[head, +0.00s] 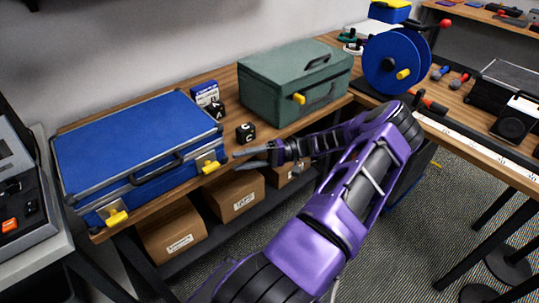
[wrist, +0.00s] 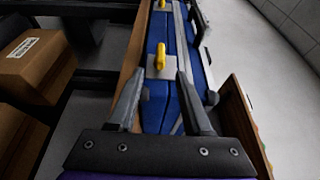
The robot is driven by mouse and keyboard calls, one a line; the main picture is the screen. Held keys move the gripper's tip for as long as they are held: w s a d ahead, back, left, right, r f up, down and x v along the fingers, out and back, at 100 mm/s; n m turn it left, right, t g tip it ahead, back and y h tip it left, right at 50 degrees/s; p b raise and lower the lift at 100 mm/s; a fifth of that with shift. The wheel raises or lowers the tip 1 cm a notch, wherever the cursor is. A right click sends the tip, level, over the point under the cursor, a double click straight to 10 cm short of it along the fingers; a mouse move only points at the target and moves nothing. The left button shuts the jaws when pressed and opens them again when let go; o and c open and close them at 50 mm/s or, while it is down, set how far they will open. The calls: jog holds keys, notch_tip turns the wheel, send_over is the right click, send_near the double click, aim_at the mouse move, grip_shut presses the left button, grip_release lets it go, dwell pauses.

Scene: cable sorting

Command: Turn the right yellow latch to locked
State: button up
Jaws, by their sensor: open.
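A blue case (head: 118,145) with metal edging lies shut on the wooden bench. Its right yellow latch (head: 210,167) is on the front face near the right corner. Its left yellow latch (head: 116,217) is near the left corner. My gripper (head: 236,160) is open and empty, just right of the right latch and apart from it. In the wrist view, the nearer yellow latch (wrist: 160,56) on its metal plate is beyond the open fingertips (wrist: 156,78), roughly between their lines. Whether it is locked I cannot tell.
A green toolbox (head: 295,78) with a yellow latch stands behind my arm. Small black dice-like blocks (head: 246,133) and a small blue box (head: 205,93) are beside the case. Cardboard boxes (head: 234,196) sit on a shelf below the bench edge. A blue reel (head: 392,65) is at back right.

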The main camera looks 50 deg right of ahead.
jog(key=v, duration=0.9)
jog(key=shift+s+b, duration=0.2)
jog(key=shift+b, duration=0.1)
jog(key=shift+d, duration=0.1)
